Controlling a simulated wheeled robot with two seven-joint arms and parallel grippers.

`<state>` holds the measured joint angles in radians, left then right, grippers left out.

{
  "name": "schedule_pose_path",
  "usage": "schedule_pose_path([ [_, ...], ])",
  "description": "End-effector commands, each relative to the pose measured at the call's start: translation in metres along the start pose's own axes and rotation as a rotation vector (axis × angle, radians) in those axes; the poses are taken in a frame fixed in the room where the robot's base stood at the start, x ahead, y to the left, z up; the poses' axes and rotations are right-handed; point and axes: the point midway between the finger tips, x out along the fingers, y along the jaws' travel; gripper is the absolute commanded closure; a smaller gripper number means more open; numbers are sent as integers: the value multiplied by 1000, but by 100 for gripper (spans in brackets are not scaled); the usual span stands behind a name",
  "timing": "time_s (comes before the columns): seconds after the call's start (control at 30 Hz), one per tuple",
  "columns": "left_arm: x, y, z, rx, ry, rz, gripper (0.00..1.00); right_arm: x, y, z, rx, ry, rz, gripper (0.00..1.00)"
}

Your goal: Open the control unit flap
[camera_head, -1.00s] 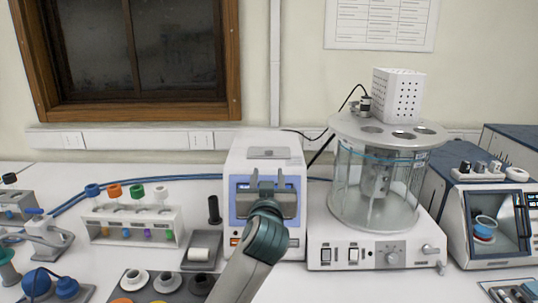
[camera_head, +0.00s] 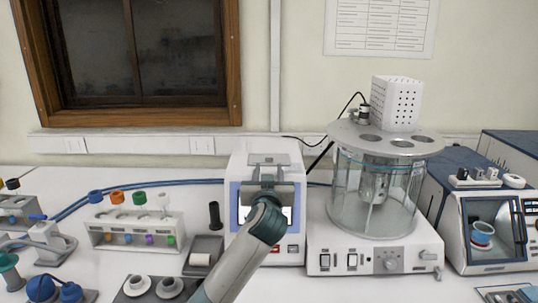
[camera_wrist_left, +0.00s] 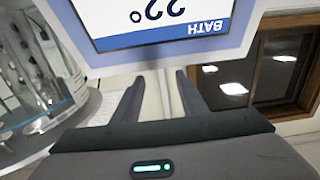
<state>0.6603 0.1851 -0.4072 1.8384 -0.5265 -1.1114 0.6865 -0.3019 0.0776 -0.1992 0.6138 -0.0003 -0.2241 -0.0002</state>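The control unit (camera_head: 237,177) is a white box at the middle of the bench, with a blue-framed screen on its front. The screen (camera_wrist_left: 150,20) shows upside down in the left wrist view and reads "BATH" and "22°". A grey plate (camera_head: 268,158) lies on the unit's top; I cannot tell whether it is the flap. My left gripper (camera_head: 269,169) is in front of the unit's upper front and hides part of the screen. In the left wrist view its two fingers (camera_wrist_left: 160,92) are apart with nothing seen between them. My right gripper is not in view.
A glass bath (camera_head: 345,195) on a white base stands close to the right of the unit. A small stand with a black post (camera_head: 214,214) and a rack of coloured-cap vials (camera_head: 130,236) are to the left. Another instrument (camera_head: 456,235) stands at far right.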

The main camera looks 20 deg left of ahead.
Motion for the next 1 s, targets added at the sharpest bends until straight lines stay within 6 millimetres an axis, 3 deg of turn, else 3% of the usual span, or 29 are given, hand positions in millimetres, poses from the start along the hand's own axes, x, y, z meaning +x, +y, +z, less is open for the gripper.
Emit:
schedule_pose_path([
  [0.5,79,0,-2,2,-1,-1,61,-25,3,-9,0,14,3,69],
  [0.7,96,0,-1,-1,-1,-1,61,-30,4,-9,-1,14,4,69],
  [1.0,101,0,0,-1,0,0,61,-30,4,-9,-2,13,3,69],
])
